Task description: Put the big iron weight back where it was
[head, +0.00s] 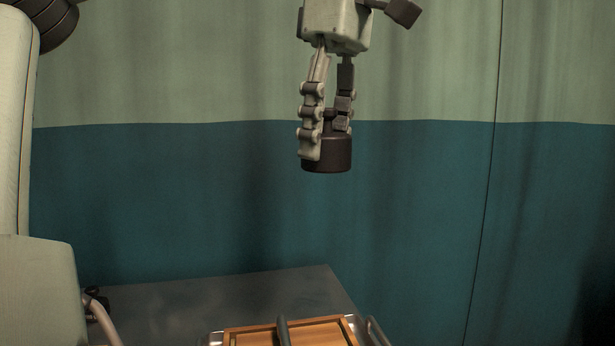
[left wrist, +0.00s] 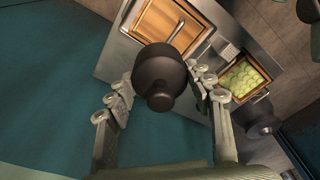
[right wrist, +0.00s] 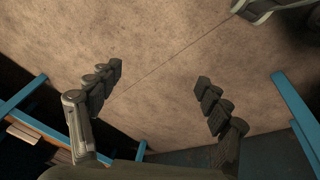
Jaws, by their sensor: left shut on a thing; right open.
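The big iron weight (head: 336,157) is a dark, squat cylinder with a narrow knob on top. My left gripper (head: 328,125) is shut on it around the knob and holds it upright, high in the air in front of the wall. In the left wrist view the weight (left wrist: 158,78) sits between the fingers of the left gripper (left wrist: 160,95). My right gripper (right wrist: 160,85) is open and empty above a brown floor in the right wrist view. Its fingers are wide apart.
A grey metal table (head: 225,290) stands below, with a wooden board (head: 315,332) in a metal tray. The left wrist view also shows a container of pale green pieces (left wrist: 243,78) and a dark round object (left wrist: 263,126). Blue bars (right wrist: 295,112) stand near my right gripper.

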